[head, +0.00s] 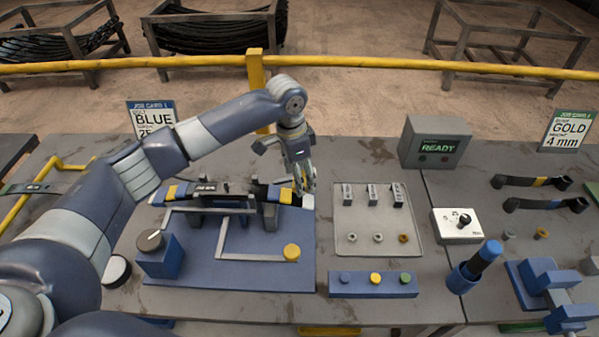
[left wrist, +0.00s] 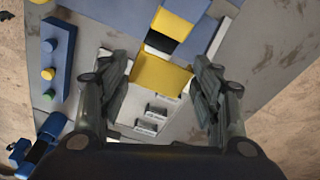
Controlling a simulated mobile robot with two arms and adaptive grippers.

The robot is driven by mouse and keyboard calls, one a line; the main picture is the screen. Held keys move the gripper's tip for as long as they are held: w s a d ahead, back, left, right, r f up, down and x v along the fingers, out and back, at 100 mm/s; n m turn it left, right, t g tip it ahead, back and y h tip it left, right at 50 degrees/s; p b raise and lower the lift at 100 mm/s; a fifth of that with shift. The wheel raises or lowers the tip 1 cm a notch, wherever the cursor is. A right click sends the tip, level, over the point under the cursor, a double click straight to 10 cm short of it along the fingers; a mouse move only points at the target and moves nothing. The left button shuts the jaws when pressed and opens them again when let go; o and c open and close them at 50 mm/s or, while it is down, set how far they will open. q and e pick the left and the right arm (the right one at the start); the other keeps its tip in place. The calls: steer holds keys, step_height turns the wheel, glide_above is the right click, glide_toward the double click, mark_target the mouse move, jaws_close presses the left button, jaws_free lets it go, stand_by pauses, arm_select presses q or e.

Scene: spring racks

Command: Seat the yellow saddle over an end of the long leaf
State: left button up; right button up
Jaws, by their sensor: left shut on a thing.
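The yellow saddle (left wrist: 160,76) sits between the fingers of my left gripper (left wrist: 160,82) in the left wrist view, and the gripper is shut on it. In the head view my left gripper (head: 304,190) points down at the right end of the long leaf (head: 258,190). The leaf is dark with blue and yellow bands and lies across supports on the blue fixture. In the left wrist view the leaf's black end (left wrist: 160,42) lies right beside the saddle. I cannot tell whether the saddle is over it or only close. My right gripper is not in view.
The blue fixture (head: 215,275) has a dial box (head: 160,257) and a yellow button. A pale tray (head: 375,240) with small clips and rings stands close to its right, with a blue button bar (head: 373,285) in front. A grey READY box (head: 436,143) stands behind.

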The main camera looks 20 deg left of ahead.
mark_target(300, 199)
arm_select(q)
steer(key=shift+r, duration=0.1)
steer(key=shift+f+b, duration=0.7)
steer(key=shift+f, duration=1.9)
steer(key=shift+s, duration=0.1)
steer(key=shift+p, duration=1.4)
steer(key=shift+f, duration=0.9)
steer(key=o, duration=1.2)
